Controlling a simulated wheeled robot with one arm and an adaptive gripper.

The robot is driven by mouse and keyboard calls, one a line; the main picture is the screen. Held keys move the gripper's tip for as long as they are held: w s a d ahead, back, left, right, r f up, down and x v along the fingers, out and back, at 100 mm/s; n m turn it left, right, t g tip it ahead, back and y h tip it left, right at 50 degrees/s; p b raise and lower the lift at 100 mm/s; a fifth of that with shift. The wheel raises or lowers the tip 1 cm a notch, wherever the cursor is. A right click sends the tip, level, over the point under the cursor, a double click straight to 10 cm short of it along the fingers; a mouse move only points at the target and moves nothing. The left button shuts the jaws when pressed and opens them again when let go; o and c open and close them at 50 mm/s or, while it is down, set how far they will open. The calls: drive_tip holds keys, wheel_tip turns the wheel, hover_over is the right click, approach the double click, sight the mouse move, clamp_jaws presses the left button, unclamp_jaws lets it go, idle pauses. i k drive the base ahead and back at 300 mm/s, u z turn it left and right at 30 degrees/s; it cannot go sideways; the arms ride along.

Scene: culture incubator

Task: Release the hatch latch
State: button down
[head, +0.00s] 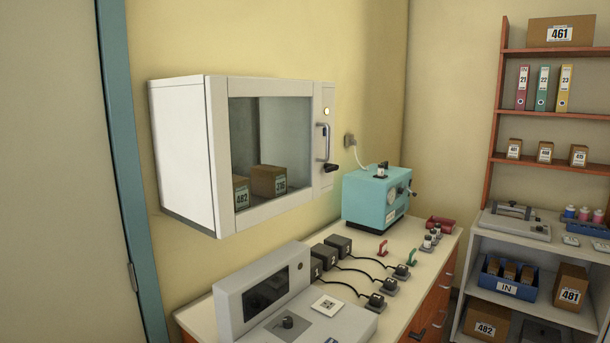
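A white wall-mounted incubator cabinet (178,150) hangs on the yellow wall, left of centre in the head view. Its hatch has a glass window (262,140), through which two labelled brown boxes (268,181) show inside. The hatch looks closed. On its right side is a vertical grey handle (324,142). A small black latch lever (331,168) sits just below the handle; whether it is engaged I cannot tell. A small round light (327,111) glows above the handle. My gripper is not in view.
Below the cabinet is a counter (405,243) with a grey-white device (255,292), cabled dark blocks (338,244) and a teal machine (375,198). An orange shelf (560,107) with boxes and binders stands at right. The wall right of the cabinet is mostly clear.

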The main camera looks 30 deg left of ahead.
sight(329, 168)
drive_tip(key=u, duration=1)
drive_tip(key=i, duration=1)
drive_tip(key=u, duration=1.1)
